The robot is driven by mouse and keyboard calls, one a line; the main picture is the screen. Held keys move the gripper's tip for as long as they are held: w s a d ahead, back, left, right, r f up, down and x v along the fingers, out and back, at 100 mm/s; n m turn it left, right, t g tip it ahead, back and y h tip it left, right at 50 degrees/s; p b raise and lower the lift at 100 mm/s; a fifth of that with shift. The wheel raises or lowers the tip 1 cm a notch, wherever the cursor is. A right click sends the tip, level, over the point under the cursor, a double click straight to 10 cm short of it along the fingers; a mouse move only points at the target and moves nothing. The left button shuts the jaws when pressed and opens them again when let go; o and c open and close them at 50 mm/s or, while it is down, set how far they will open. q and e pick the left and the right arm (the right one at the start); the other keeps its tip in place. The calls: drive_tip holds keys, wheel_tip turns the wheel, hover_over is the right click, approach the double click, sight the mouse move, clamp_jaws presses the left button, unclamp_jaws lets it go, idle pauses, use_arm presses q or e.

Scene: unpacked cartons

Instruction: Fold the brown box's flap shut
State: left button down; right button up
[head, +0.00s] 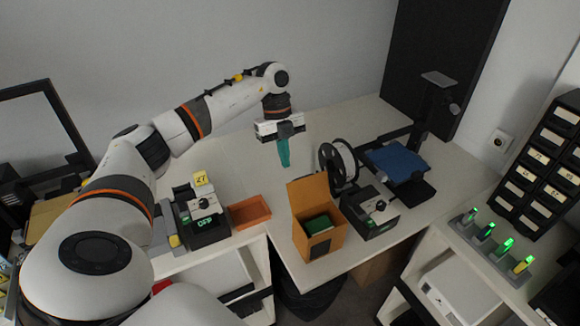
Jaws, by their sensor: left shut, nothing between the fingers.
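The brown box (319,244) stands on the corner of the white table, near its front edge. Its flap (308,193) stands up at the back of the opening, and something green (318,223) shows inside. My left gripper (285,163) hangs from the arm above the table, behind and slightly left of the box, pointing down. Its teal fingers are shut together with nothing between them, apart from the flap. My right gripper is not in view.
An orange tray (250,212) and a dark device with a green display (204,226) are left of the box. A filament spool (338,165), a dark-and-white device (371,208) and a 3D printer with a blue plate (398,161) are close on the right.

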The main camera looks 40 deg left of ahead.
sight(292, 193)
use_arm(q)
wheel_tip(292, 193, down, 10)
drive_tip(key=b, duration=0.8)
drive_tip(key=d+r, duration=0.1)
drive_tip(key=s+d, duration=0.1)
drive_tip(key=d+r+p, duration=0.1)
drive_tip(key=shift+s+d+r, duration=0.3)
drive_tip(key=shift+s+d, duration=0.05)
drive_tip(key=shift+d, duration=0.05)
drive_tip(key=shift+s+d, duration=0.25)
drive_tip(key=shift+d, duration=0.3)
drive_tip(key=shift+s+d, duration=0.2)
drive_tip(key=shift+d, duration=0.35)
drive_tip(key=shift+s+d+r, duration=0.1)
drive_tip(key=shift+s+d, duration=0.1)
drive_tip(key=shift+d, duration=0.15)
drive_tip(key=s+d+f, duration=0.2)
drive_tip(key=d+f, duration=0.1)
drive_tip(key=d, duration=0.1)
wheel_tip(292, 193, up, 10)
drive_tip(key=p, duration=0.8)
drive_tip(key=shift+w+d, duration=0.1)
